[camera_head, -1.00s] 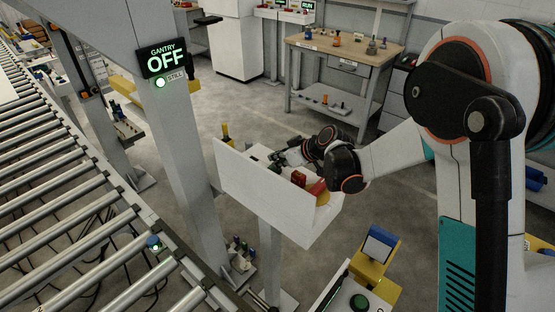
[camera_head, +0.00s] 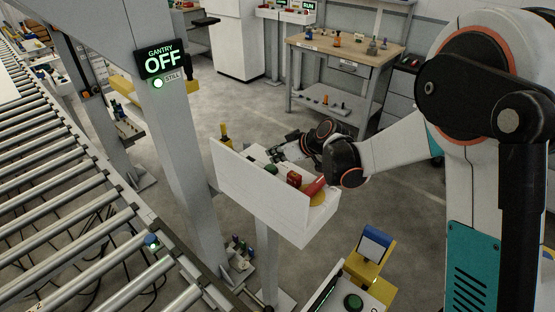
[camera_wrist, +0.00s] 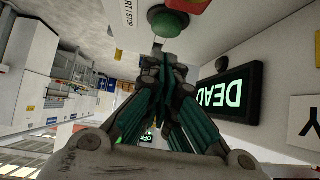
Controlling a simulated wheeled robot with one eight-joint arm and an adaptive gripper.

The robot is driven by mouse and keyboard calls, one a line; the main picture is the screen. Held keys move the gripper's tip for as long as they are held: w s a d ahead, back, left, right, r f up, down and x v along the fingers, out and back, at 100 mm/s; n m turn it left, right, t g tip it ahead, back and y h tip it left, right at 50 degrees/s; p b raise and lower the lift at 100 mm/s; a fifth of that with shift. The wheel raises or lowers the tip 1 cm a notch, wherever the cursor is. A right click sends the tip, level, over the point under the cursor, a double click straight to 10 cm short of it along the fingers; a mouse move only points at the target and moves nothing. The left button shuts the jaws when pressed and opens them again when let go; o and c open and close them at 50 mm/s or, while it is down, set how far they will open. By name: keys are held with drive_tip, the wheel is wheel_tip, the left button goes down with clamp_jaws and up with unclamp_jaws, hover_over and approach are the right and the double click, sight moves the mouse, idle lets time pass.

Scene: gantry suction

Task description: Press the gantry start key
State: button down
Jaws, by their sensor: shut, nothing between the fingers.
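A green round key (camera_wrist: 168,22) sits at the top of the wrist view, beside a partly cut-off label reading "RT / STOP". My gripper (camera_wrist: 166,50) is shut and empty, its fingertips just below the key in that view; I cannot tell whether they touch it. In the head view the key (camera_head: 271,169) shows small and dark green on the white console (camera_head: 258,196), with my gripper (camera_head: 272,155) close above it. The gantry sign (camera_head: 162,60) reads OFF, with a lit green lamp marked STILL.
The console also carries a red block (camera_head: 294,178) and a red handle (camera_head: 315,186) over a yellow base. An upside-down display (camera_wrist: 228,97) reading "DEAD" is right of my fingers. A grey post (camera_head: 175,150) and roller conveyor (camera_head: 70,200) stand left of the console.

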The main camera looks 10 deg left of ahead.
drive_tip(key=p+v, duration=0.1)
drive_tip(key=v, duration=0.8)
drive_tip(key=shift+d, duration=0.2)
drive_tip(key=shift+d, duration=0.15)
idle(0.8)
drive_tip(key=shift+s+d+r, duration=0.15)
drive_tip(key=shift+d, duration=0.1)
drive_tip(key=s+d+r+m+t+h+b, duration=0.1)
drive_tip(key=s+d+r+m+h+b, duration=0.15)
drive_tip(key=s+d, duration=0.45)
drive_tip(key=s+d+r+m+h+b, duration=0.1)
drive_tip(key=s+d+m+h+b, duration=0.1)
drive_tip(key=s+d+m, duration=0.4)
drive_tip(key=s+d+f+m+t+h+b, duration=0.1)
drive_tip(key=s+d+f+m+h+b, duration=0.2)
drive_tip(key=s+d, duration=1)
drive_tip(key=s+f+h, duration=0.1)
drive_tip(key=s, duration=0.1)
drive_tip(key=shift+s+f+b, duration=0.2)
drive_tip(key=shift+s+b, duration=0.1)
drive_tip(key=shift+b, duration=0.1)
drive_tip(key=shift+d, duration=0.1)
idle(1.0)
